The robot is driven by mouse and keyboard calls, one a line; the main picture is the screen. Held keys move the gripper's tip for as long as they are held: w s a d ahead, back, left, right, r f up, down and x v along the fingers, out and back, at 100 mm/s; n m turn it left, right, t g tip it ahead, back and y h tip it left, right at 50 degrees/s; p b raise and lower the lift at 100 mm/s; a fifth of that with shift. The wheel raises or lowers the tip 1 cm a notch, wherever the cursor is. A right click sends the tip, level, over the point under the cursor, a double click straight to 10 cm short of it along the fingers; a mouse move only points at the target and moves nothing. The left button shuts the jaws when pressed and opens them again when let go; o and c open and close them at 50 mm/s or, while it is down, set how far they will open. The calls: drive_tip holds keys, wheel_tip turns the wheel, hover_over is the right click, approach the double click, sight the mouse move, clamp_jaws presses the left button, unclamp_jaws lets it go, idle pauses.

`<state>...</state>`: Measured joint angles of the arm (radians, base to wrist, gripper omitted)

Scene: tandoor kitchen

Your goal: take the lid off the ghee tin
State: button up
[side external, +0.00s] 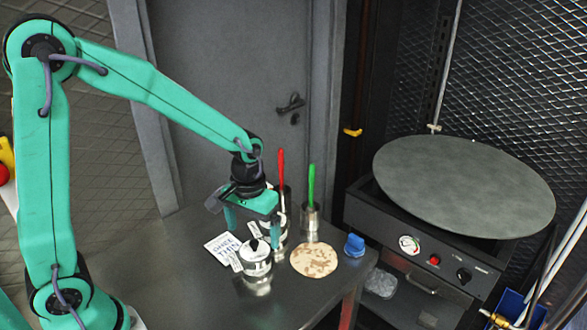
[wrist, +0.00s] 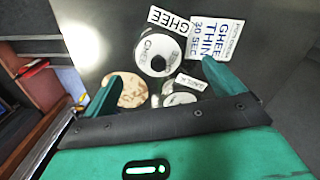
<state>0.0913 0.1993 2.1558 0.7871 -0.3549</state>
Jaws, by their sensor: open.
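The ghee tin (side external: 257,284) stands on the metal table, its white lid (side external: 256,264) on top with a black knob (side external: 254,244). In the wrist view the lid (wrist: 144,54) shows GHEE lettering around the knob (wrist: 158,63). My gripper (side external: 254,224) is open and empty, pointing down above and behind the ghee tin. In the wrist view the lid lies just beyond and between my fingertips (wrist: 160,74), apart from them. A second labelled tin (wrist: 180,99) is closer to my palm, partly hidden by the gripper.
A GHEE THIN card (side external: 221,247) lies left of the tin. A flatbread (side external: 314,261) and a blue object (side external: 354,246) are to the right. Metal cups (side external: 311,222) hold red- and green-handled tools behind. A round griddle (side external: 463,185) stands far right. The table's left front is clear.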

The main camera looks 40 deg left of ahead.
sight(254, 241)
drive_tip(key=shift+f, duration=2.05)
drive_tip(key=c, duration=1)
drive_tip(key=shift+r, duration=0.15)
drive_tip(key=shift+c, duration=0.2)
drive_tip(key=shift+d+r, duration=0.1)
drive_tip(key=shift+r, duration=0.8)
wheel_tip(254, 241, up, 2)
drive_tip(key=shift+r, duration=0.2)
drive_tip(key=s+d+r, duration=0.6)
drive_tip(key=s+d, duration=0.1)
drive_tip(key=d, duration=0.2)
drive_tip(key=shift+d+r, duration=0.15)
drive_tip(key=shift+r, duration=0.15)
